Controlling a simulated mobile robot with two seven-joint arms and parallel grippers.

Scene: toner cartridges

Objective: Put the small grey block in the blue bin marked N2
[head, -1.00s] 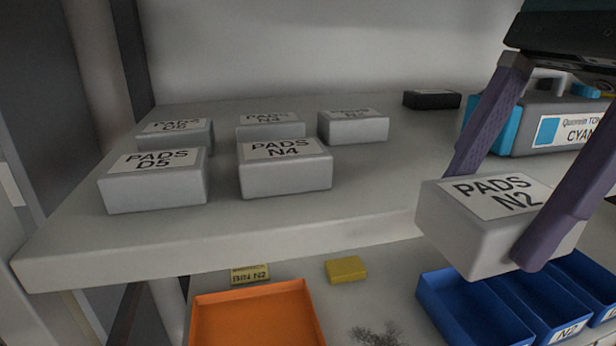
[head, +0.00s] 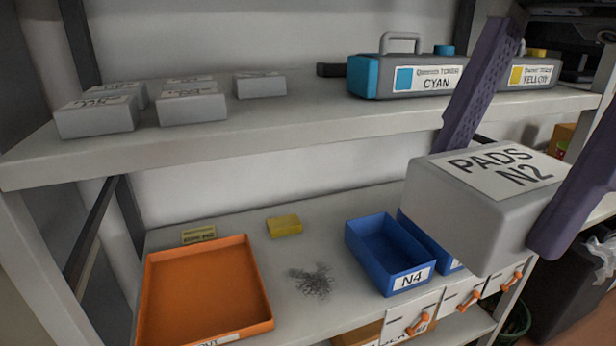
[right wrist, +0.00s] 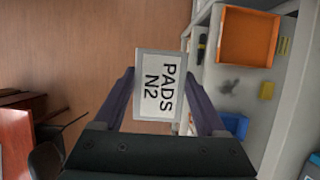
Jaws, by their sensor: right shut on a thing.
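The small grey block labelled PADS N2 (head: 450,205) is held between the two purple fingers of my right gripper (head: 497,200), which is shut on it. It is in the air in front of the shelves, label up. It also shows in the right wrist view (right wrist: 158,85) between the fingers. On the lower shelf stands an empty blue bin marked N4 (head: 408,282). A second blue bin (head: 440,256) stands to its right, mostly hidden by the held block, and its label cannot be read. My left gripper is not in view.
An orange tray (head: 262,290), yellow blocks (head: 285,226) and a dark wiry tangle (head: 312,280) are on the lower shelf (head: 330,320). The upper shelf (head: 300,125) holds several grey blocks and cyan (head: 400,80) and yellow (head: 528,76) toner cartridges. Its front edge overhangs the bins.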

